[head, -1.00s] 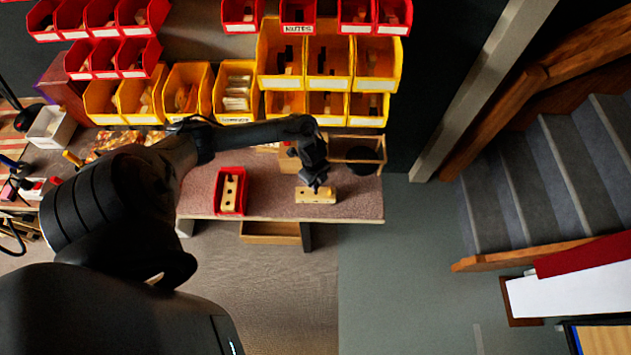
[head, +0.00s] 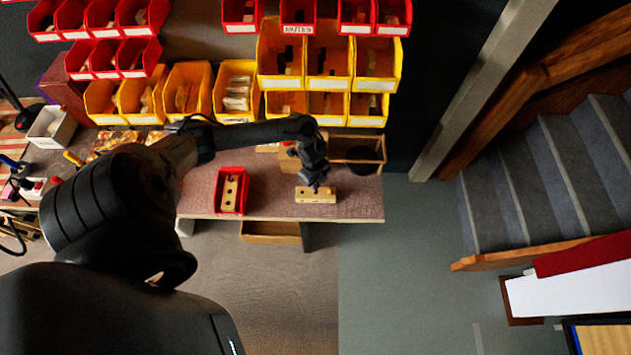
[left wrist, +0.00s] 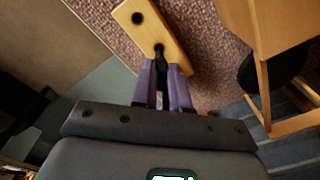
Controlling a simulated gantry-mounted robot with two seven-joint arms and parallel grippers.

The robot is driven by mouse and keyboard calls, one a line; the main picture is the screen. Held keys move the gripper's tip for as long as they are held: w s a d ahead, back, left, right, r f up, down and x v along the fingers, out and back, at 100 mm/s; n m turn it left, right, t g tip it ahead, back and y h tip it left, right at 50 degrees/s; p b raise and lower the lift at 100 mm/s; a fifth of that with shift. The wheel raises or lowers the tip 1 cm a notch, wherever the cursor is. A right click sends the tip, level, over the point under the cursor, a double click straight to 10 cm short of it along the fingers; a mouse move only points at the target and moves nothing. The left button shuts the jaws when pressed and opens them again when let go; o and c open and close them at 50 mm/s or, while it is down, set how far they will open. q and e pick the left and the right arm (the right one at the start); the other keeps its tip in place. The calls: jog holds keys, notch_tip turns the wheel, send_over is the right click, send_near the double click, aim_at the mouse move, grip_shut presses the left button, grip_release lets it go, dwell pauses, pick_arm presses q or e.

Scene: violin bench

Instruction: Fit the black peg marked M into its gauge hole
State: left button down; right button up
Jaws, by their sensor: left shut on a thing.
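The light wooden gauge block (head: 318,197) lies on the bench near its front edge, to the right of the red tray. It also shows at the top of the left wrist view (left wrist: 146,23), with a dark hole near its far end. My left gripper (head: 316,187) is over the block. In the left wrist view its purple fingers (left wrist: 161,88) are shut on a dark peg (left wrist: 160,70). The peg's far end is at the near part of the block, by a dark hole. I cannot tell whether it is inside. No M mark is legible. My right gripper is not in view.
A red tray (head: 219,208) holding a pale block with dark holes stands left of the gauge block. An open wooden box (head: 378,152) with a dark round thing stands behind right. Yellow bins (head: 281,55) line the back. Bare mat (head: 270,190) lies between tray and block.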

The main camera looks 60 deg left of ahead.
pick_arm(q)
jog(key=shift+p, duration=0.4)
dwell(0.8)
jog(key=shift+f+b, duration=1.6)
jog(key=shift+f, duration=0.55)
jog(key=c, duration=1.1)
grip_release()
jog(key=shift+o, duration=0.2)
jog(key=shift+r, duration=0.15)
jog(key=r, duration=0.4)
jog(key=r+p, duration=0.1)
jog(key=r, duration=0.4)
jog(key=shift+s+a+r+p, duration=0.15)
jog(key=shift+a+p, duration=0.05)
jog(key=shift+p, duration=0.1)
jog(key=shift+r, duration=0.65)
